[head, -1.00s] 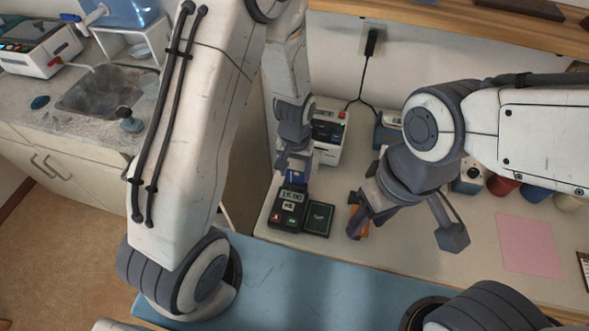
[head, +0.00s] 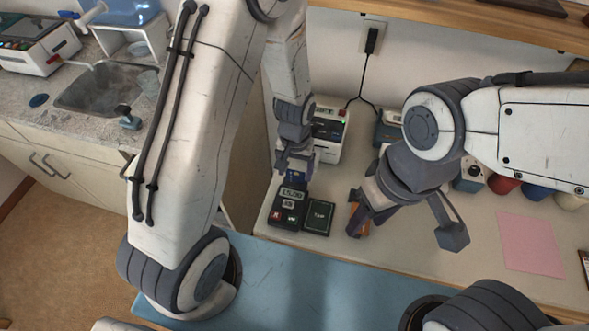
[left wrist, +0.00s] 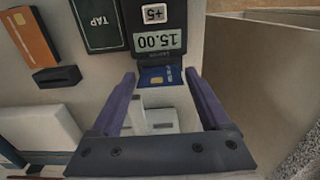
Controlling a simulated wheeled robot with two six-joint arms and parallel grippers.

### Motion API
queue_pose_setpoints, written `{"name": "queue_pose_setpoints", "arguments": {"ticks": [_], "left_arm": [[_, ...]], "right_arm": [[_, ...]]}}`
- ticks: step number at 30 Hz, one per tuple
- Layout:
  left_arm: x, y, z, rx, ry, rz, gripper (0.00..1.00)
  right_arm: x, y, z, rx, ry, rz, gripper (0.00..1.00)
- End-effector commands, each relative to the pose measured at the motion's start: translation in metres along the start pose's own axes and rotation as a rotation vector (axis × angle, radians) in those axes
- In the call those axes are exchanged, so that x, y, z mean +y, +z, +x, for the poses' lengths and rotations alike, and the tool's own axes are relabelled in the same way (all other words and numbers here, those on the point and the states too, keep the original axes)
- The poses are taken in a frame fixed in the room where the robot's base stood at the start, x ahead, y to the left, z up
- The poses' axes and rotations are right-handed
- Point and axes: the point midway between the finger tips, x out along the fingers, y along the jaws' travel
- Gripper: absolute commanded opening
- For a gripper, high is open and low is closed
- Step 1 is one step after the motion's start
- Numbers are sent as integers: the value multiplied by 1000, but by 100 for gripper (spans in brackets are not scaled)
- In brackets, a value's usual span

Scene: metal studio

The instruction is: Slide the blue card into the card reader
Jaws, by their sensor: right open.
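The black card reader (head: 288,207), its display showing 15.00, lies on the counter; it also shows in the left wrist view (left wrist: 157,14). The blue card (left wrist: 161,76) is at the display end of the reader, in line with it. I cannot tell whether its hidden edge is inside the slot. My left gripper (left wrist: 161,80) is shut on the card, with one finger along each side edge. In the head view the card (head: 293,180) shows below the fingers. My right gripper (head: 407,229) is open and empty, above the counter to the right of the reader.
A dark green TAP pad (head: 319,216) lies right beside the reader. An orange card (left wrist: 33,36) in a dark holder is further right in the head view, partly behind my right gripper. A white machine (head: 327,137) stands behind. A pink sheet (head: 530,243) lies on clear counter.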

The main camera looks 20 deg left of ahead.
Motion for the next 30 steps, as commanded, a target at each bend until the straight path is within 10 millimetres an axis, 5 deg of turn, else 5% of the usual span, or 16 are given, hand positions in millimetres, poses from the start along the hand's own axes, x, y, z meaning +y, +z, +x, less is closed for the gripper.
{"name": "queue_pose_setpoints", "arguments": {"ticks": [11,24,30], "left_arm": [[0,0,-6,2,0,0,100],[0,-1,-84,7,1,0,100],[0,0,-102,1,0,0,100]], "right_arm": [[0,0,0,0,0,0,50],[0,0,2,0,0,0,50],[0,0,2,0,0,0,50]]}}
